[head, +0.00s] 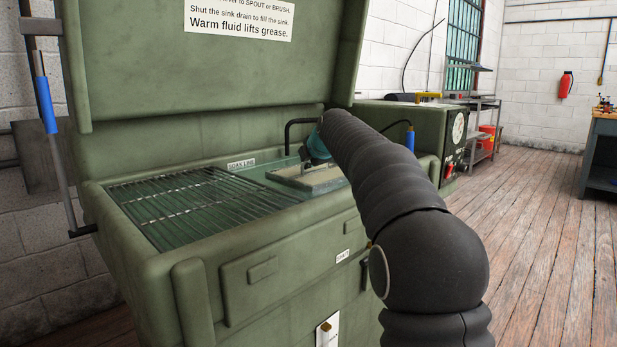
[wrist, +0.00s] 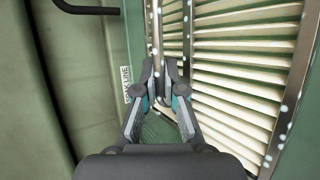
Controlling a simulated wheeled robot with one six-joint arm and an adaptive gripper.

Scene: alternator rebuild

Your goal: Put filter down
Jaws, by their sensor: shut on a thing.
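In the head view only a teal part of my gripper (head: 317,146) shows above the filter; the fingertips are hidden.
The green parts washer (head: 215,268) has its lid (head: 225,75) raised. A wire rack (head: 190,203) covers the sink's left part, beside a "SOAK LINE" label (head: 241,164). A black spout (head: 290,130) rises behind. A green gauge unit (head: 425,145) stands at right; floor beyond is open.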

